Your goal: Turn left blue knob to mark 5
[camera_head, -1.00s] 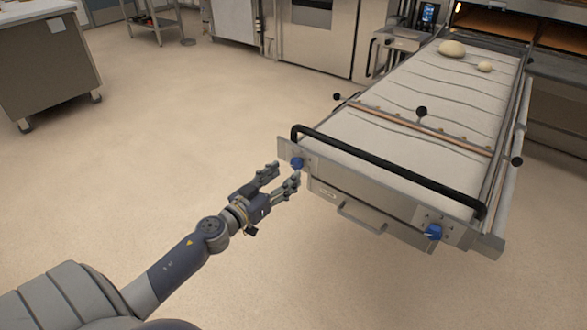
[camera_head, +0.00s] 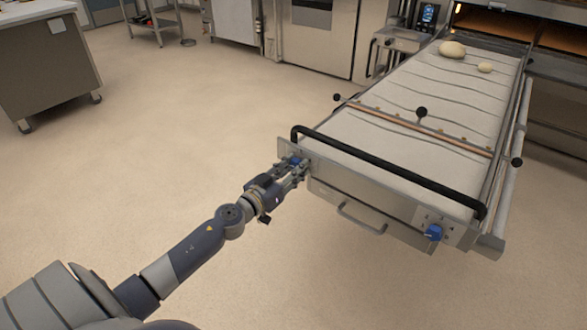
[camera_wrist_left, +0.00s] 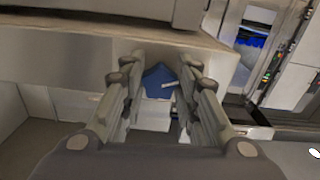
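The left blue knob (camera_head: 295,160) is on the front panel of the long loader, at its left end. In the left wrist view the blue knob (camera_wrist_left: 157,79) shows between my fingers, with a white pointer line towards its right side. My left gripper (camera_head: 293,168) is at this knob, one finger on each side. In the left wrist view the left gripper (camera_wrist_left: 158,70) looks open, with a small gap between fingers and knob. The marks around the knob cannot be read. My right gripper is not in view.
A second blue knob (camera_head: 433,232) is at the right end of the front panel. A black handlebar (camera_head: 390,172) runs above the panel. A metal handle (camera_head: 360,217) sits below it. Two dough pieces (camera_head: 453,49) lie on the far belt.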

